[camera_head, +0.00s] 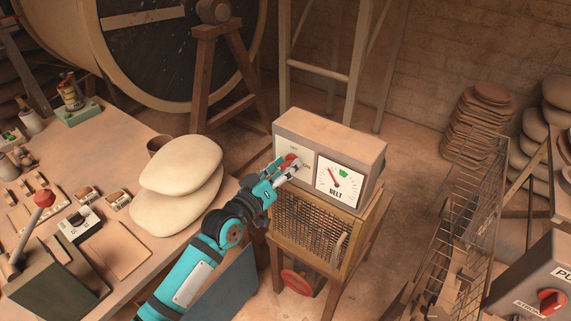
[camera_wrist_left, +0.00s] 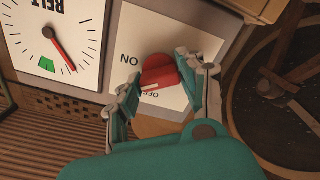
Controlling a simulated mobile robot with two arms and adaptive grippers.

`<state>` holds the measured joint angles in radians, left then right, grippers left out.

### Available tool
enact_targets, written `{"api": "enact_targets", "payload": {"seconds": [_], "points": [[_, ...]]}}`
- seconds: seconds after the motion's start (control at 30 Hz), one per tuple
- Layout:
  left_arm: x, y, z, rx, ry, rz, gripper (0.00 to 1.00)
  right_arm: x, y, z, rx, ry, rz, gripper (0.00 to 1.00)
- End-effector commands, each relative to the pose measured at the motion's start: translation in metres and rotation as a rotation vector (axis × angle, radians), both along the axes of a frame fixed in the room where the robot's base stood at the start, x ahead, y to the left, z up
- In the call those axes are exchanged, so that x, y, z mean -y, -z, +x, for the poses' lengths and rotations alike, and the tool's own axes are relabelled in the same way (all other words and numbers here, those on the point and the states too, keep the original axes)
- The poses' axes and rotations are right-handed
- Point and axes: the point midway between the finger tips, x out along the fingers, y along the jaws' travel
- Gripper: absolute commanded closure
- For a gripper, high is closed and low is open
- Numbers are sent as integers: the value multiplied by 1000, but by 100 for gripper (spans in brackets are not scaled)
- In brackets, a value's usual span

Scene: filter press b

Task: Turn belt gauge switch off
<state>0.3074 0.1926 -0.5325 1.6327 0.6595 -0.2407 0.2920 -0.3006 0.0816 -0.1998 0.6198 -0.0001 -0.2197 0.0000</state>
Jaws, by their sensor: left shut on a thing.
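The belt gauge box (camera_head: 335,143) stands on a wooden stand, with a white BELT dial (camera_head: 338,186) at its right and a switch plate at its left. The red switch knob (camera_head: 291,160) is largely covered by my left gripper (camera_head: 287,167). In the left wrist view, which sees the box upside down, the red knob (camera_wrist_left: 160,72) sits between the fingers of my left gripper (camera_wrist_left: 168,80), shut on it. ON and OFF are printed beside the knob; OFF is partly hidden. The dial needle (camera_wrist_left: 62,54) is red, outside the small green zone. My right gripper is not in view.
A workbench (camera_head: 112,243) with pale stacked sacks (camera_head: 178,180) lies left of my left arm. A wire rack (camera_head: 462,225) and a box with another red knob (camera_head: 551,301) stand at right. The floor between stand and rack is clear.

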Motion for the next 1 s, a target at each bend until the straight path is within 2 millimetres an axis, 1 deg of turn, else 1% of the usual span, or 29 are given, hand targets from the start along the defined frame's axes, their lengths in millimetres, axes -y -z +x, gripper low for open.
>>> {"api": "enact_targets", "payload": {"seconds": [0.1, 0.6, 1.0], "points": [[0, -1, 0, -66, -1, -89, 92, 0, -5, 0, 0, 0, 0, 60], [0, 0, 0, -344, -1, -472, 92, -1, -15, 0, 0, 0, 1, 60], [0, 0, 0, -508, -2, -700, 92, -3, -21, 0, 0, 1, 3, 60]]}}
